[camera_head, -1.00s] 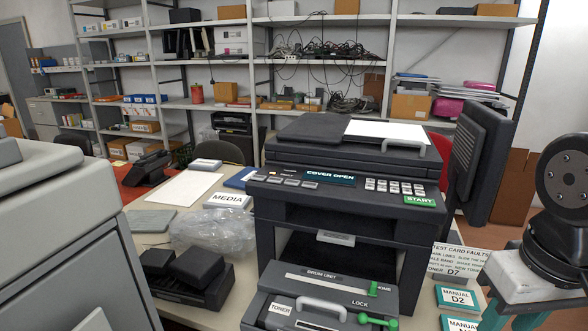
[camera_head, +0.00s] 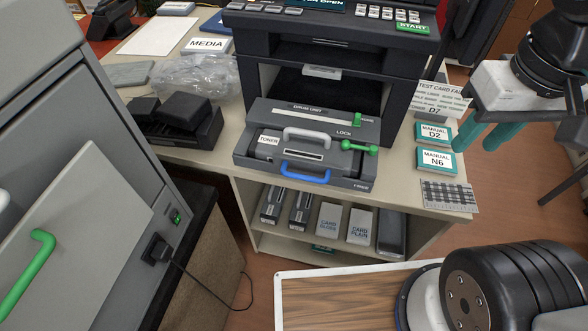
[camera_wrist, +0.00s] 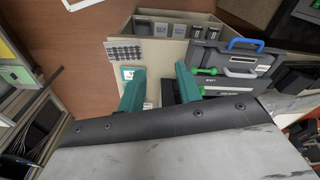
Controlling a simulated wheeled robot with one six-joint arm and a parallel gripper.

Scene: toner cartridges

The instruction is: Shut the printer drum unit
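The printer (camera_head: 330,48) stands on the table with its front open and a dark bay showing. The grey drum unit (camera_head: 305,117) sticks out of the bay, over the table's front edge. It carries a toner cartridge with a grey handle (camera_head: 306,134), a green lock lever (camera_head: 360,147) and a blue front handle (camera_head: 305,175). In the wrist view the drum unit (camera_wrist: 227,85) is right of my gripper (camera_wrist: 160,88). My gripper's teal fingers are apart with nothing seen between them. In the head view my gripper (camera_head: 482,132) hangs right of the manuals, apart from the drum unit.
Manual cards (camera_head: 436,160) and a test card (camera_head: 440,98) lie right of the drum unit. A black tray (camera_head: 180,130) and clear plastic bag (camera_head: 198,75) lie left. A shelf (camera_head: 285,242) below holds boxes and cartridges. A grey cabinet with a green handle (camera_head: 28,275) stands front left.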

